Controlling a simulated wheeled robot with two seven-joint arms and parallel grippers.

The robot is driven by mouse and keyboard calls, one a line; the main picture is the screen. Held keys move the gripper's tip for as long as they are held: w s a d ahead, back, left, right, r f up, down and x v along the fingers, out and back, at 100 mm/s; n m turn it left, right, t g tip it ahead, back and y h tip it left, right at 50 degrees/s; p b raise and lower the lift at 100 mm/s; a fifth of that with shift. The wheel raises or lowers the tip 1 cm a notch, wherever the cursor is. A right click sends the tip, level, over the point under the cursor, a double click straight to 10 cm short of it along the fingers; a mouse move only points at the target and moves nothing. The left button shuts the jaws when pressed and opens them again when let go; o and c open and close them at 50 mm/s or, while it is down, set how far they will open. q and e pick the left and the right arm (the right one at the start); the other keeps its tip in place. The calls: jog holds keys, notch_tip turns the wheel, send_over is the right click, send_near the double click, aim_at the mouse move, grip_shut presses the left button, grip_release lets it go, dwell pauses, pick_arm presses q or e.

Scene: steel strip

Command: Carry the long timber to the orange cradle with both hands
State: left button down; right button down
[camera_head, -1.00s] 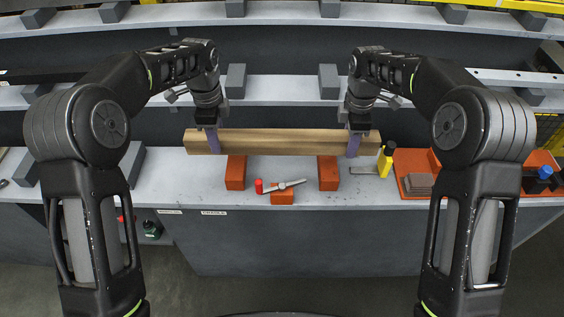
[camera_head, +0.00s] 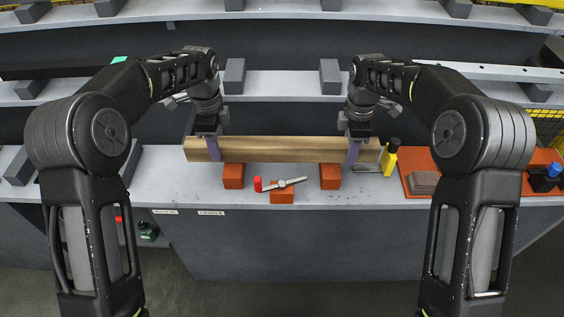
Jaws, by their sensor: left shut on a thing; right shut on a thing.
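The long timber (camera_head: 283,149) is a pale brown beam lying level across the middle of the head view. My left gripper (camera_head: 213,149) is shut on it near its left end. My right gripper (camera_head: 353,151) is shut on it near its right end. The orange cradle shows as a left block (camera_head: 234,178) and a right block (camera_head: 330,178), with the timber just above or on them in the picture. The timber hides their upper parts, so I cannot tell whether it touches them. Both timber ends stick out past the blocks.
A small orange block (camera_head: 282,197) with a grey tool stands in front, beside a red-capped item (camera_head: 258,184). A yellow bottle (camera_head: 389,160) stands near the timber's right end. An orange tray (camera_head: 408,186) lies further right. Grey shelves rise behind.

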pick_arm(q)
jog(key=shift+f+b, duration=0.3)
jog(key=shift+f, duration=0.25)
pick_arm(e)
jog(key=shift+f, duration=0.5)
pick_arm(q)
jog(key=c, duration=0.8)
grip_release()
jog(key=shift+r, duration=0.3)
pick_arm(e)
jog(key=c, duration=0.8)
grip_release()
jog(key=shift+r, duration=0.25)
pick_arm(q)
jog(key=shift+r, duration=0.1)
notch_tip(320, 180, up, 7)
jog(key=shift+r, duration=0.15)
pick_arm(e)
jog(key=shift+r, duration=0.1)
notch_tip(320, 180, up, 12)
jog(key=shift+f, duration=0.1)
